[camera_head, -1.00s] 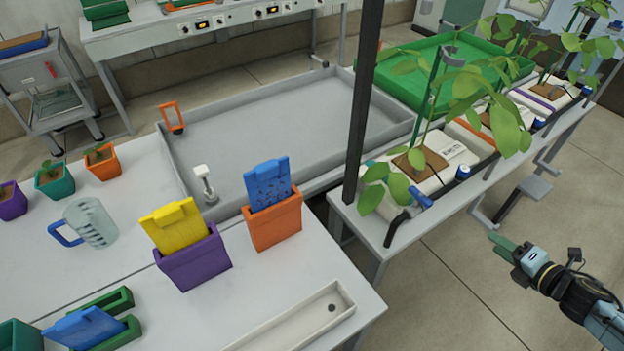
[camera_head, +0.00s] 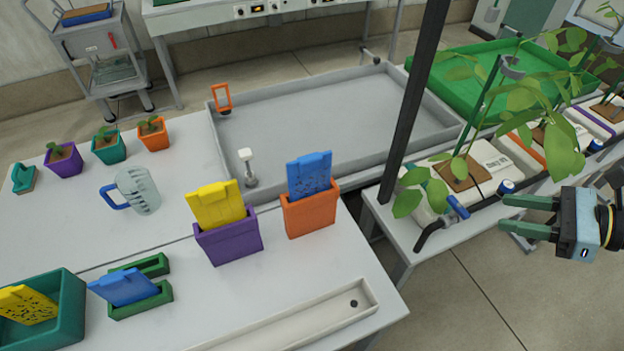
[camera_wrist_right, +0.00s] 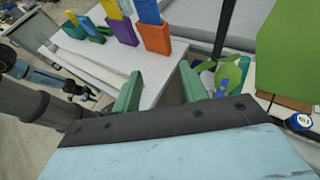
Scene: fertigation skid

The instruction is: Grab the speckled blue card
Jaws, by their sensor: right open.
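The speckled blue card (camera_head: 309,174) stands upright in an orange holder (camera_head: 311,214) near the right end of the white table; its lower part is hidden inside. In the right wrist view the blue card (camera_wrist_right: 148,12) shows at the top edge, cut off, above the orange holder (camera_wrist_right: 154,38). My right gripper (camera_head: 505,213) is open and empty, right of the card and apart from it, beside the plant bench. Its green fingers point left in the head view. Parts that look like my left arm show small at the left of the wrist view; its jaws are unclear.
A yellow card (camera_head: 217,204) stands in a purple holder (camera_head: 229,238) just left. A plain-looking blue card (camera_head: 123,287) lies in a green holder (camera_head: 140,301). A dark post (camera_head: 413,100) and leafy plants (camera_head: 540,120) stand between gripper and back. A white trough (camera_head: 290,318) lies in front.

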